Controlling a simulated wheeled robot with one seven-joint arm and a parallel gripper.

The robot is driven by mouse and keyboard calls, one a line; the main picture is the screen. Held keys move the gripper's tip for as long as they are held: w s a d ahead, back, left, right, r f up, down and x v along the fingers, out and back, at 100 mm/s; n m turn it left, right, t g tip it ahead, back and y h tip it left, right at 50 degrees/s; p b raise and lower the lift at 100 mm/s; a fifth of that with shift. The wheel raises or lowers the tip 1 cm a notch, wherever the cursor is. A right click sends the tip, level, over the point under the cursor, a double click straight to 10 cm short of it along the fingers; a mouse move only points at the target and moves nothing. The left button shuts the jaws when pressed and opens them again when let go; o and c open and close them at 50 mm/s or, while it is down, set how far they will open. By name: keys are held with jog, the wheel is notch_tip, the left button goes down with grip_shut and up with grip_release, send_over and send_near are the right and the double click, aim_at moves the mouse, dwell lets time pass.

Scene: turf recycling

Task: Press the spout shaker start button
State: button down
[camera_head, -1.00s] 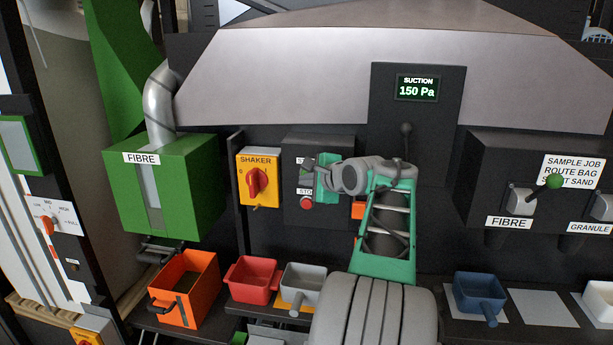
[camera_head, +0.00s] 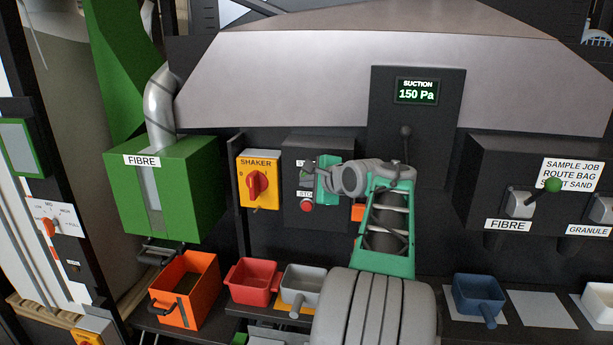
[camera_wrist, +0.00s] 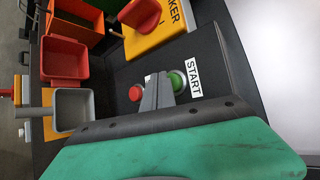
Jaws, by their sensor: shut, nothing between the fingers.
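The green start button (camera_wrist: 178,83) shows in the wrist view beside the START label (camera_wrist: 193,78), partly covered by my fingers. My gripper (camera_wrist: 162,78) is shut and empty, its fingertips at the button's left edge. Whether they touch it I cannot tell. The red stop button (camera_wrist: 136,93) is on the other side of the fingers. In the head view my gripper (camera_head: 309,172) is in front of the dark control box (camera_head: 333,225), above the red stop button (camera_head: 307,206). The green button is mostly hidden there.
The yellow SHAKER switch box (camera_head: 258,195) with a red knob stands left of the control box. Below are an orange bin (camera_head: 205,288), a red tray (camera_head: 250,292) and a grey scoop (camera_head: 299,297). A lever (camera_head: 406,140) rises behind my arm.

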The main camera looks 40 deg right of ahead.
jog(key=shift+w+d+p, duration=0.35)
jog(key=shift+d+p, duration=0.05)
jog(key=shift+p, duration=0.05)
dwell(0.9)
jog(key=shift+s+a+b, duration=0.4)
jog(key=shift+s+a, duration=0.15)
jog(key=shift+a, duration=0.1)
jog(key=s+a+b, duration=0.1)
jog(key=a, duration=0.1)
jog(key=s+a+b, duration=0.1)
jog(key=s+a, duration=0.1)
dwell(0.5)
dwell(0.6)
